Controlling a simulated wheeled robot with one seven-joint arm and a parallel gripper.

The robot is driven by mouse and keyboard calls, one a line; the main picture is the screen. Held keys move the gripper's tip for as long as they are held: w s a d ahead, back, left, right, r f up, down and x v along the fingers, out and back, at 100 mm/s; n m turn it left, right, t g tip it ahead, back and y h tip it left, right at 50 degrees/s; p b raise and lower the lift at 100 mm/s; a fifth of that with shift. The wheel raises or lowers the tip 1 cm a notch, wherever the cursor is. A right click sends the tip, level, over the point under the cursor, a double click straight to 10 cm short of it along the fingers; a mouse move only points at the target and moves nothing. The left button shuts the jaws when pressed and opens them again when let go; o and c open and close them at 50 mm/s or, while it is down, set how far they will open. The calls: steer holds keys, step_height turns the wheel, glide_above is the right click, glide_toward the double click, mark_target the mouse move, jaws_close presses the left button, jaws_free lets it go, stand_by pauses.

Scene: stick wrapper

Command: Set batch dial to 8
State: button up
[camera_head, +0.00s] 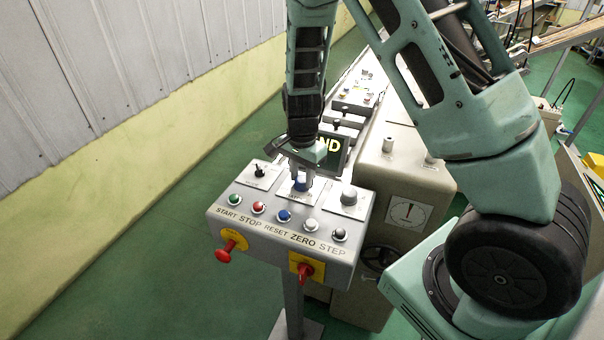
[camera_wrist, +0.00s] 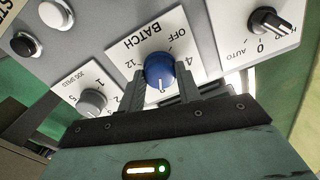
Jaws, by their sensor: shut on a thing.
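The blue batch dial (camera_wrist: 160,70) sits on a white plate lettered BATCH, upside down in the wrist view. OFF, 12 and 4 show around it; the 8 cannot be seen. A small white mark on the dial is at its lower side, towards my gripper. My gripper (camera_wrist: 162,88) has one finger on each side of the dial and is shut on it. In the head view my gripper (camera_head: 301,180) comes down from above onto the blue dial (camera_head: 301,186), which it partly hides.
A black auto knob (camera_wrist: 268,19) and a grey jog speed knob (camera_wrist: 92,102) flank the dial. Several push buttons, such as the red stop (camera_head: 258,207), line the panel (camera_head: 335,251) front. Two red knobs (camera_head: 228,250) (camera_head: 305,270) stick out below. A dark display (camera_head: 334,148) stands behind.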

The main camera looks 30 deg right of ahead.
mark_target(302, 178)
steer(key=shift+w, duration=0.1)
steer(key=o, duration=1)
steer(key=shift+c, duration=0.2)
step_height(302, 178, up, 18)
steer(key=b, duration=0.2)
steer(key=shift+f, duration=0.25)
steer(key=s+a+f+n+y+b, duration=0.1)
steer(key=s+a+f+n+b, duration=0.25)
steer(key=s+a+n, duration=0.75)
steer(key=s+a+f+n, duration=0.2)
steer(key=s+a+n, duration=0.2)
steer(key=s, duration=0.3)
steer(key=s+a+f+n+b, duration=0.1)
steer(key=s+a+f+n, duration=0.1)
steer(key=s+a+n, duration=0.2)
steer(key=s+n, duration=0.3)
steer(key=s, duration=0.1)
steer(key=shift+a+f+b, duration=0.15)
steer(key=shift+a+b, duration=0.15)
